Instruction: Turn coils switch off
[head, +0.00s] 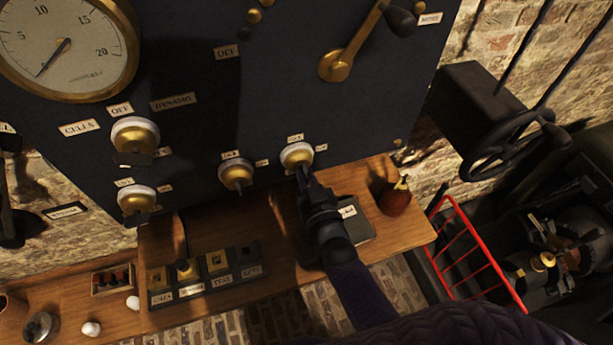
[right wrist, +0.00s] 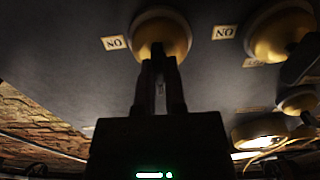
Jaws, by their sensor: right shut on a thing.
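A dark upright panel carries several round brass switches with white rims. The rightmost lower switch (head: 297,154) has small tags around it, too small to read in the head view. My right gripper (head: 303,176) is at this switch, shut on its small dark lever, which the fingers mostly hide. I cannot read which switch is the coils one. My left gripper is not in view.
Other switches sit at the panel's middle (head: 237,172) and left (head: 135,134). Below is a wooden shelf (head: 388,240) with a labelled block row (head: 204,272), a dark book and a reddish round jar (head: 395,198). A red rack (head: 468,250) stands at right.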

